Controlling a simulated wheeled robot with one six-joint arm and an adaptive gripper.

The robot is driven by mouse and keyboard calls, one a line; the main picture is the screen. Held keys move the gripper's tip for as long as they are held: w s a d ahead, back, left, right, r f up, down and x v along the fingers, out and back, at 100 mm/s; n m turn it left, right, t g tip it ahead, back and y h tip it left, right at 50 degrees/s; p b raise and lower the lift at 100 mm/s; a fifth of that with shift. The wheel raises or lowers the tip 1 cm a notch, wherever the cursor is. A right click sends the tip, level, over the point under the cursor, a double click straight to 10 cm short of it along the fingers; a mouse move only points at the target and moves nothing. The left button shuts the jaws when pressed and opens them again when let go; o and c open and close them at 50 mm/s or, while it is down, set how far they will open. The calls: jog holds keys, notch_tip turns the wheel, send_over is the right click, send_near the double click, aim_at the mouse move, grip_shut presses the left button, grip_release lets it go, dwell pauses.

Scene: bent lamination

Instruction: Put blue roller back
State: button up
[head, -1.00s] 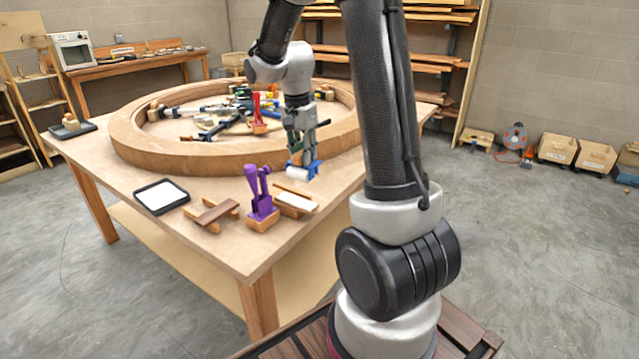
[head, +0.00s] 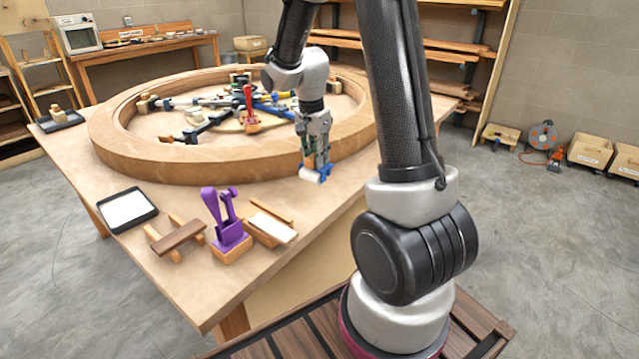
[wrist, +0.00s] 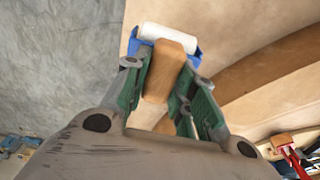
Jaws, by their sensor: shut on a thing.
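The blue roller (head: 311,175) has a white sleeve, a blue frame and a wooden handle. My gripper (head: 317,160) is shut on it and holds it by the outer right side of the big wooden ring (head: 180,171). In the wrist view, the blue roller (wrist: 170,36) shows its white sleeve at the far end, with the wooden handle between the green fingers of my gripper (wrist: 163,78). In the head view I cannot tell whether the roller touches the table. A small wooden stand (head: 178,236) and a black tray with a white inside (head: 127,209) are at the table's front left.
A purple clamp (head: 226,222) on a wooden block and a wooden piece with a white top (head: 272,225) stand near the front edge. A red clamp (head: 249,108) and several other tools are inside the ring. Bare tabletop (head: 215,295) lies at the front corner.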

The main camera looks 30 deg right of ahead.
notch_tip(320, 180, down, 7)
dwell(0.3)
jog(key=shift+f, duration=0.2)
jog(key=shift+s+f, duration=0.3)
jog(key=shift+f, duration=0.1)
jog(key=o, duration=0.8)
jog(key=shift+o, duration=1)
jog(key=shift+w+f, duration=0.1)
jog(key=shift+f, duration=0.05)
